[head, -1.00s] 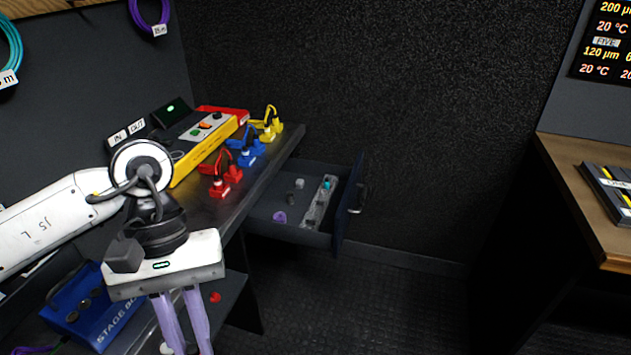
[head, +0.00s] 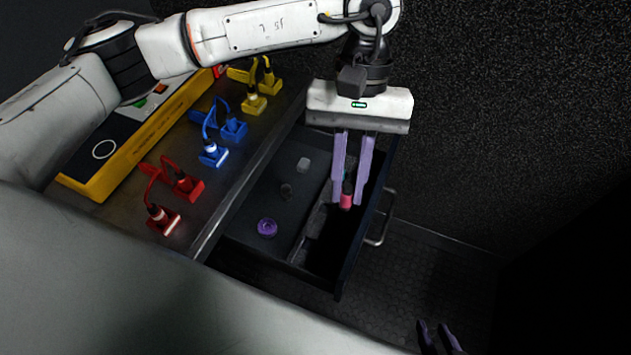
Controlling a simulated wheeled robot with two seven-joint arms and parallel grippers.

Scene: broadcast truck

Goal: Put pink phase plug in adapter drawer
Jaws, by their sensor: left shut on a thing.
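My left gripper (head: 347,203) points down over the open adapter drawer (head: 342,270). It is shut on the pink phase plug (head: 346,199), which hangs between the fingertips. The plug is over the right part of the drawer, near its front panel. I cannot tell whether it touches anything in the drawer. My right gripper (head: 439,338) shows only its dark fingers at the bottom edge, over the floor. They stand apart with nothing visible between them.
In the drawer lie a purple ring-shaped piece (head: 267,228), a dark small piece (head: 286,190) and a pale small block (head: 303,164). Red (head: 187,186), blue (head: 233,129) and yellow (head: 254,104) connectors stand on the counter at left. The drawer handle (head: 381,221) juts out right.

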